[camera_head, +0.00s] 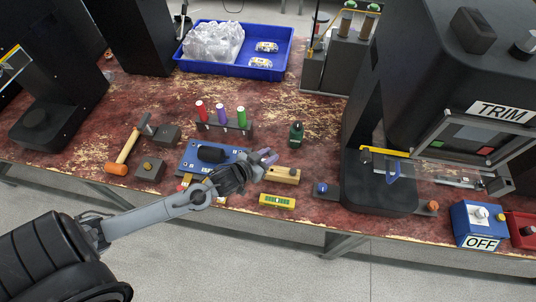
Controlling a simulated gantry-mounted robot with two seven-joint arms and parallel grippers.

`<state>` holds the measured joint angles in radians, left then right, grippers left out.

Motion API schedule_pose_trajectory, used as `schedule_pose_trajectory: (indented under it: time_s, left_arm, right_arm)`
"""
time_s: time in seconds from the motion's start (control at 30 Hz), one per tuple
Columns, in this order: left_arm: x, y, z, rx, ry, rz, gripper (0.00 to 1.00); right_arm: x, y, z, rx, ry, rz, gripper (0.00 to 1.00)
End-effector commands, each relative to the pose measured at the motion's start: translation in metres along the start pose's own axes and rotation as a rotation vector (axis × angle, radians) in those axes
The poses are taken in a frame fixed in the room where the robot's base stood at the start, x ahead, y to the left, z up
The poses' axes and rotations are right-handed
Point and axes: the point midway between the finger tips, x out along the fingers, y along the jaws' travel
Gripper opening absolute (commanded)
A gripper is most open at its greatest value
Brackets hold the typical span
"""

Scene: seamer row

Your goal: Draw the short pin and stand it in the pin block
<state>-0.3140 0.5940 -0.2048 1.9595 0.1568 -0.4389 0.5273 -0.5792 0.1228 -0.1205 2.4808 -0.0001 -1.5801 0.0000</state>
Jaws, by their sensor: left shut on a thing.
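My left gripper (262,163) reaches in from the lower left over the table, beside the blue plate and close to a wooden block. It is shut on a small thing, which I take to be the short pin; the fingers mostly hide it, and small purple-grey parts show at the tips. The light wooden block (283,179) has a dark spot on top; it may be the pin block. The blue plate (193,160) carries a black cylinder (211,154) and is partly covered by my gripper. My right gripper is not in view.
A rack (224,129) holds red, purple and green-topped handles. A dark green bottle (296,134) stands behind the wooden block, and a yellow level (277,201) lies in front. The TRIM machine (450,80) stands right; a blue tray (277,72) is behind.

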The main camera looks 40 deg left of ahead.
Motion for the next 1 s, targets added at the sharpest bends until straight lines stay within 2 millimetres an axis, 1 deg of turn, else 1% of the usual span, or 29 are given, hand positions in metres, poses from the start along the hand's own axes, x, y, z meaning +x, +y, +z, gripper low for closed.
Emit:
schedule_pose_trajectory:
  time_s: [0.3,0.6,0.8,1.0]
  left_arm:
    - [0.011,0.0,0.027,-0.002,-0.001,0.0,0.0]
    - [0.019,0.0,0.046,-0.001,0.0,0.0,0.0]
    - [0.022,0.0,0.052,-0.001,0.002,0.0,0.0]
    - [0.022,0.0,0.053,-0.001,0.001,0.001,0.0]
  right_arm:
    - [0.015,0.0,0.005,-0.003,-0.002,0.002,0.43]
    - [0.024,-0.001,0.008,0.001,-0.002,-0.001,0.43]
    - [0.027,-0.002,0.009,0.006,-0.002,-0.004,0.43]
    - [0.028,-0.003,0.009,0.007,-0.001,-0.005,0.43]
